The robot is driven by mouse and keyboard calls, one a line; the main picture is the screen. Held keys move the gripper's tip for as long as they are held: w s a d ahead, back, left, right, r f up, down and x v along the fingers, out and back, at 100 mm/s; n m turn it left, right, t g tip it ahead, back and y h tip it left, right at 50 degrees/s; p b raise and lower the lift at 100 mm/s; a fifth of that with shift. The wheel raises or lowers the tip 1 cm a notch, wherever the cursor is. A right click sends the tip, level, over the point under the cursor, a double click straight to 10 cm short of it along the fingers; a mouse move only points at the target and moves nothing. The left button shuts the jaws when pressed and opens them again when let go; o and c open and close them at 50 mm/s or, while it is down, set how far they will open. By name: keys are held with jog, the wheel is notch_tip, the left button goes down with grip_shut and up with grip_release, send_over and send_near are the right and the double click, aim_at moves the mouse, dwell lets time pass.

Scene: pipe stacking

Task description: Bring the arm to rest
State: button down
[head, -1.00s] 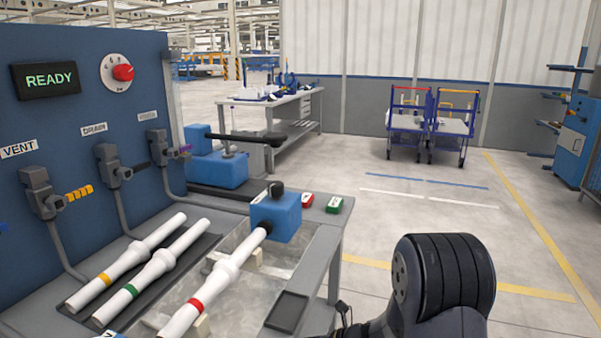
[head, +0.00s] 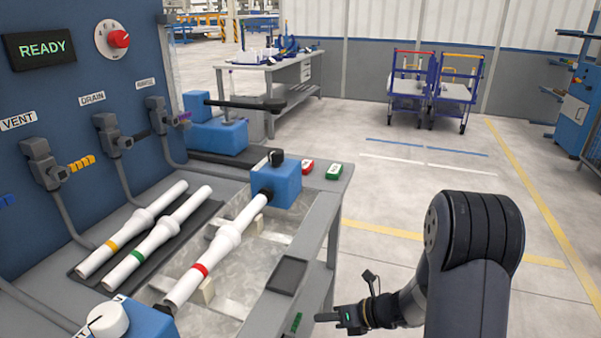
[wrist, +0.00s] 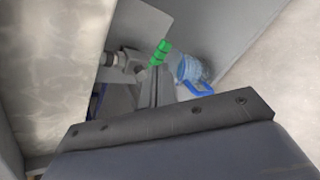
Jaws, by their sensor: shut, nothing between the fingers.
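My arm (head: 468,255) is folded at the lower right of the head view, over the floor beside the bench. My gripper (head: 328,317) is shut and empty, pointing left just off the bench's right side. In the wrist view my gripper's fingers are not clear; a dark flat edge fills the lower part. The pipe with the red band (head: 219,246) lies between a blue block (head: 276,184) and a blue unit with a white knob (head: 135,322). My gripper is apart from it.
Pipes with a yellow band (head: 130,230) and a green band (head: 158,240) lie on a dark mat. The bench (head: 322,230) is close left of my gripper. The wrist view shows a green-handled valve (wrist: 160,52) and a clear bottle (wrist: 190,68). Floor to the right is open.

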aim_at(299, 319)
jog(key=a, duration=0.2)
jog(key=w+a+b, duration=0.1)
jog(key=a, duration=0.1)
jog(key=w+a, duration=0.1)
jog(key=a, duration=0.1)
jog(key=shift+w+a+b, duration=0.15)
jog(key=shift+a+b, duration=0.25)
jog(key=shift+d+f+b, duration=0.1)
jog(key=shift+f+b, duration=0.4)
jog(key=shift+f, duration=0.05)
jog(key=shift+r, duration=0.1)
